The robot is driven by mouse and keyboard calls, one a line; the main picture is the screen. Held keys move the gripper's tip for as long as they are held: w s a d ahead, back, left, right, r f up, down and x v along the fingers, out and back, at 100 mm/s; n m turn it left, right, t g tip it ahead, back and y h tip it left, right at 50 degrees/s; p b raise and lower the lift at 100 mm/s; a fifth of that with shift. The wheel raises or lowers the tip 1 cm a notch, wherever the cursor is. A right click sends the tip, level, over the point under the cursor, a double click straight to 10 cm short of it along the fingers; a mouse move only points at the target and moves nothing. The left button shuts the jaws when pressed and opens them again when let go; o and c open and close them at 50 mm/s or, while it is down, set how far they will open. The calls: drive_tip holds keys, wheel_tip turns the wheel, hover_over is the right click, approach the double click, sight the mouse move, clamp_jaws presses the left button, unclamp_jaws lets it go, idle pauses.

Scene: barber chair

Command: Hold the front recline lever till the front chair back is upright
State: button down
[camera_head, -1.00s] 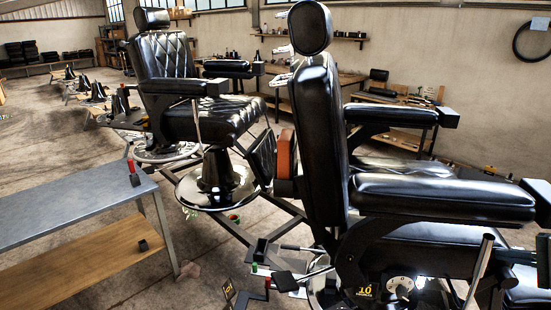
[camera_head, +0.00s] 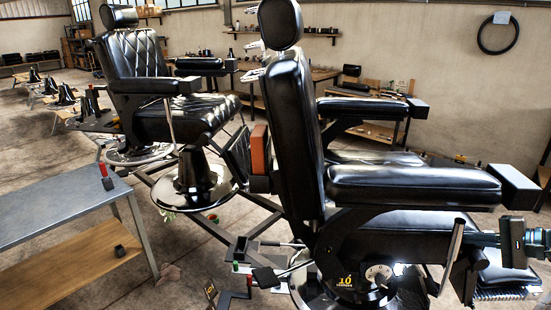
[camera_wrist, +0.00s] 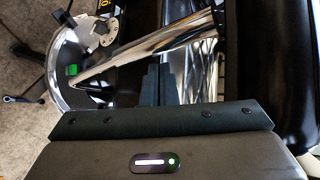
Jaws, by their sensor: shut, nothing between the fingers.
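The front chair's black back (camera_head: 290,130) leans a little to the left, with its headrest (camera_head: 280,22) on top. A chrome lever (camera_head: 451,256) stands steeply on the chair's near side, below the armrest (camera_head: 413,187). It appears to be the shiny bar (camera_wrist: 150,48) crossing the upper wrist view. My gripper (camera_head: 474,240) reaches in from the right edge, close to the lever's right side. Its dark fingers (camera_wrist: 165,84) are shut and empty, in front of the gripper body in the wrist view. Whether they touch the lever cannot be told.
A dial (camera_head: 379,276) sits on the chair's side near the lever. A second black chair (camera_head: 150,75) stands behind to the left. A grey metal table (camera_head: 60,205) is at the left front. A black box (camera_head: 515,186) is right of the armrest.

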drive_tip(key=s+d+p, duration=0.1)
drive_tip(key=d+p, duration=0.2)
drive_tip(key=d, duration=0.3)
drive_tip(key=shift+r, duration=0.45)
